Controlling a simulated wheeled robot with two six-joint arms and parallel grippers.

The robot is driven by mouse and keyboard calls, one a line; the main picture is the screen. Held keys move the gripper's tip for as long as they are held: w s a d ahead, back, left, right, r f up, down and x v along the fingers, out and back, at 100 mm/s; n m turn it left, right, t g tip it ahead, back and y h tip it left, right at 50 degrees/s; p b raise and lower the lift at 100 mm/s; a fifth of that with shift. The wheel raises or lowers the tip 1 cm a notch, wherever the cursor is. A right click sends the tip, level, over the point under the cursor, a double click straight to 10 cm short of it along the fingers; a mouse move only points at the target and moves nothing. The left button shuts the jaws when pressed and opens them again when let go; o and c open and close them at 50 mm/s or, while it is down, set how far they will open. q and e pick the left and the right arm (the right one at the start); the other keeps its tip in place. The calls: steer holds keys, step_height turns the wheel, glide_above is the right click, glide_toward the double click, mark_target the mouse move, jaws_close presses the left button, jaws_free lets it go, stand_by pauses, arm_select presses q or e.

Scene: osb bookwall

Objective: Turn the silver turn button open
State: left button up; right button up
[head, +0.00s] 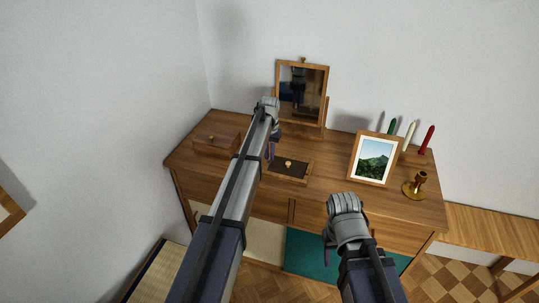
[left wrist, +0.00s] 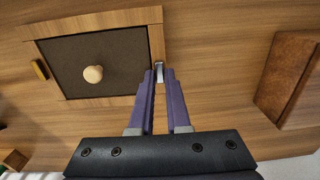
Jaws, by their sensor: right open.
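The silver turn button (left wrist: 160,73) is a small metal piece at the edge of a wooden frame around a dark panel (left wrist: 105,75) with a pale round knob (left wrist: 93,74). The panel also shows on the desk top in the head view (head: 280,172); the button is too small to make out there. My left gripper (left wrist: 160,76) has its purple fingertips close on either side of the silver button, with a narrow gap between them. I cannot tell whether they press on it. My right gripper (head: 329,240) is open and empty in front of the desk.
A brass-coloured piece (left wrist: 40,70) sits at the frame's opposite edge. On the desk (head: 328,172) stand a brown box (head: 217,140), a mirror (head: 302,92), a framed picture (head: 373,158), a brass candlestick (head: 415,185) and several candles. A bench (head: 490,228) stands at right.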

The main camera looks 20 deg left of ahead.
arm_select(q)
steer(key=o, duration=0.4)
steer(key=shift+r, duration=0.15)
step_height(320, 180, up, 8)
steer(key=p, duration=0.7)
steer(key=shift+f+p, duration=0.25)
steer(key=shift+p, duration=0.15)
steer(key=s+d+m, duration=0.1)
steer(key=s+d, duration=0.5)
steer(key=s, duration=0.6)
steer(key=s+d+m, duration=0.1)
steer(key=s+d, duration=0.5)
steer(key=s, duration=0.7)
steer(key=s+d+m+y, duration=0.1)
steer(key=s+d, duration=0.5)
steer(key=s, duration=0.6)
steer(key=shift+s, duration=0.3)
